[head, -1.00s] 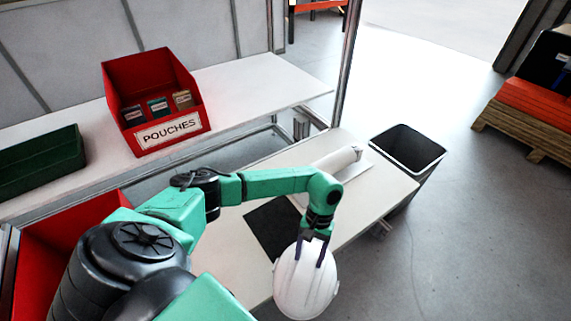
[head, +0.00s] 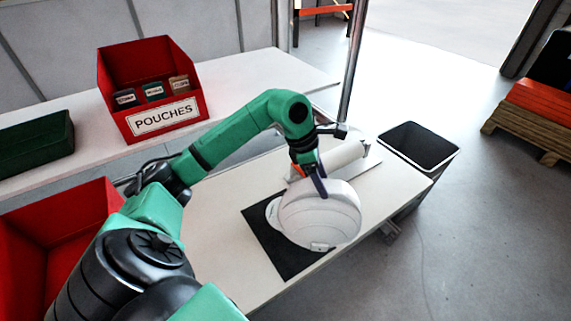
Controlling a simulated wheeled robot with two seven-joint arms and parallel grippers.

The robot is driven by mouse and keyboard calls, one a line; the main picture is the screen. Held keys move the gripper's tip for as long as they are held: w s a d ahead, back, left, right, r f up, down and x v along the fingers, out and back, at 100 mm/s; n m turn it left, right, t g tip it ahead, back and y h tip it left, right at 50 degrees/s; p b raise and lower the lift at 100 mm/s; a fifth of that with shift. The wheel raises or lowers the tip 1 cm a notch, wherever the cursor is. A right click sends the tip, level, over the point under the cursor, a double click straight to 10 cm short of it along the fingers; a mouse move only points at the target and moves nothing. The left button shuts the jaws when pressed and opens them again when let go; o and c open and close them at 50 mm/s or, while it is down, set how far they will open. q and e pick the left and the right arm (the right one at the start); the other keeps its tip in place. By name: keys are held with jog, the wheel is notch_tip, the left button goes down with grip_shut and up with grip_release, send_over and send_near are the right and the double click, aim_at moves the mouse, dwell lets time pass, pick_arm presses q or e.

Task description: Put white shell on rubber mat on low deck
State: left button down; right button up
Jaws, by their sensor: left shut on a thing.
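The white shell (head: 322,218) hangs from my left gripper (head: 318,184), which is shut on its upper edge. The shell appears over the right part of the black rubber mat (head: 262,228); I cannot tell whether it touches the mat. The mat lies flat on the white low deck (head: 222,262). The shell hides much of the mat's middle and right side. My right gripper is not in view.
A dark open bin (head: 420,150) stands past the deck's right end. A red pouches box (head: 150,90) and a green tray (head: 35,145) sit on the upper shelf. A red container (head: 60,225) is at left.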

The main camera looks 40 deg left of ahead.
aim_at(295, 190)
pick_arm(q)
jog(key=a+r+n+b, duration=0.1)
jog(key=n, duration=0.1)
jog(key=a+r+n+t+y, duration=0.1)
jog(key=n, duration=0.1)
jog(key=a+r+n+y+b, duration=0.1)
jog(key=n, duration=0.1)
jog(key=shift+w+a+r+t+b, duration=0.1)
jog(key=shift+w+r+t+b, duration=0.2)
jog(key=shift+w+b, duration=0.1)
jog(key=shift+a+r+n, duration=0.3)
jog(key=shift+n, duration=0.5)
notch_tip(295, 190, down, 20)
jog(key=shift+r+b, duration=0.1)
jog(key=shift+b, duration=0.25)
jog(key=shift+c, duration=0.5)
grip_release()
jog(key=shift+s, duration=0.1)
jog(key=shift+r, duration=0.15)
jog(key=shift+y, duration=0.3)
jog(key=v, duration=1.1)
jog(key=shift+s+a+r, duration=0.1)
jog(key=shift+s+r, duration=0.15)
jog(key=shift+r, duration=0.1)
